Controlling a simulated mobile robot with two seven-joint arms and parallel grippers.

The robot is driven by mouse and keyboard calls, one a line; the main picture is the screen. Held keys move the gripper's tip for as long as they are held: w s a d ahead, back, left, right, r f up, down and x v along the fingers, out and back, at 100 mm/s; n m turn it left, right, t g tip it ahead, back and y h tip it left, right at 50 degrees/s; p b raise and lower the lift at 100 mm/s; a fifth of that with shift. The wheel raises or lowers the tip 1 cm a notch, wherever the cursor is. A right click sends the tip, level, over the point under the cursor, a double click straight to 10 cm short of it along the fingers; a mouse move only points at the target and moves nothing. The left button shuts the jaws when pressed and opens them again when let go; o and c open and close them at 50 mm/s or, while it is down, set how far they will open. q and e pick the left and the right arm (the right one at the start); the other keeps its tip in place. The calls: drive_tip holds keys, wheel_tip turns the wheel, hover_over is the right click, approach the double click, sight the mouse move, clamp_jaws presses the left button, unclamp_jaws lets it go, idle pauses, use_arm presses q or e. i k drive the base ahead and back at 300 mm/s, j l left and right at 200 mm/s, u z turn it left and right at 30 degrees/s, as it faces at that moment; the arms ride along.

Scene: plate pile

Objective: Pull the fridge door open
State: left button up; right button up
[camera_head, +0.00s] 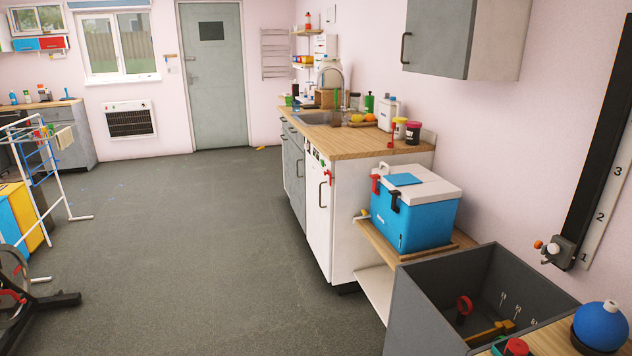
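A white door (316,225) stands at the near end of the counter, under the wooden worktop. It looks like the fridge door, though I cannot be sure. It appears shut, flush with the counter front. A dark vertical handle (321,194) sits on its upper part. A red clip-like thing (327,177) shows at its top right edge. Neither of my grippers is in view, so nothing is seen touching the door.
A blue cool box with white lid (428,223) stands on a low wooden shelf right of the white door. A grey open bin (420,310) is in front. Grey floor (200,250) left of the counter is clear. A white drying rack (55,175) stands far left.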

sight(323, 213)
drive_tip(key=i+l+u, duration=0.1)
drive_tip(key=i+u, duration=0.4)
drive_tip(key=i, duration=0.6)
drive_tip(key=i+j+z, duration=0.1)
drive_tip(key=i, duration=1.1)
drive_tip(key=i+z, duration=0.4)
drive_tip(key=i+j+z, duration=0.1)
drive_tip(key=i+z, duration=0.25)
drive_tip(key=i+j+z, duration=0.2)
drive_tip(key=i+z, duration=0.2)
drive_tip(key=i+j+z, duration=0.35)
drive_tip(key=k+l, duration=0.05)
